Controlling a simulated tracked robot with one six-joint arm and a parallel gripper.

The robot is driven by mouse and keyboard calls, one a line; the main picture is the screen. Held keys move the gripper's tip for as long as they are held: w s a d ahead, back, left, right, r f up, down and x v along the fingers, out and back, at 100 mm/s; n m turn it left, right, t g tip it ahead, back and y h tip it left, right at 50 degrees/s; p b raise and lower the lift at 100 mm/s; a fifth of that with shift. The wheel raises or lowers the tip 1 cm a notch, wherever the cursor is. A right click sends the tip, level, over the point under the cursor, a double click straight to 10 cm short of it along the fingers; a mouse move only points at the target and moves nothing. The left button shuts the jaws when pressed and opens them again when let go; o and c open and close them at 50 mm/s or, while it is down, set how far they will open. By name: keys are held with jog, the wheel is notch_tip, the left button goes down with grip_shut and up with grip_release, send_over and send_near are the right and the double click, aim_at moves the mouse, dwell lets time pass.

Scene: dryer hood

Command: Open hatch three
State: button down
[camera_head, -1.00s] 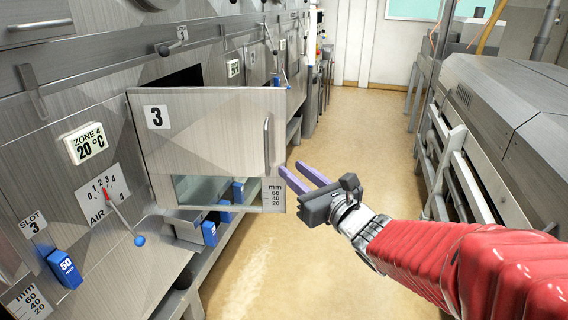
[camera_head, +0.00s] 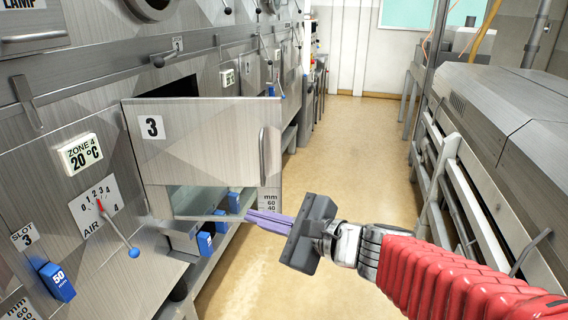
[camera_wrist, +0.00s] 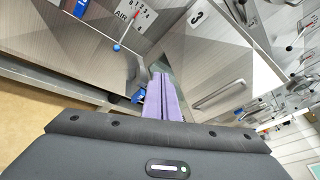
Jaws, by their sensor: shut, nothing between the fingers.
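Hatch three (camera_head: 200,145) is a brushed-metal door with a "3" label, swung out from the dryer wall and standing open in the head view. Its bar handle (camera_head: 264,155) is upright near the door's right edge. It also shows in the wrist view, the door (camera_wrist: 205,60) with its handle (camera_wrist: 219,95) to the right of the fingers. My gripper (camera_head: 250,216) has purple fingers that lie together, empty. In the head view they point left, just below the door's lower right corner. I cannot tell whether they touch the door. The fingers also show in the wrist view (camera_wrist: 162,92).
The dryer wall (camera_head: 60,215) on the left carries an air lever (camera_head: 117,228) with a blue knob and several blue slot tags. A long metal machine (camera_head: 500,130) stands on the right. The tan floor (camera_head: 345,130) between them is clear.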

jog(key=s+d+f+n+g+h, duration=0.2)
jog(key=s+f+n+g, duration=0.15)
jog(key=s+n, duration=0.25)
jog(key=s+d+f+n+g+h, duration=0.2)
jog(key=s+f+n, duration=0.2)
jog(key=s+n, duration=0.2)
jog(key=s+d+f+n+h, duration=0.1)
jog(key=s+d+n+h, duration=0.3)
jog(key=d, duration=0.9)
jog(key=n+t+h, duration=0.1)
jog(key=n+h, duration=0.2)
jog(key=shift+s+d+h, duration=0.15)
jog(key=shift+h, duration=0.15)
jog(key=shift+d, duration=0.1)
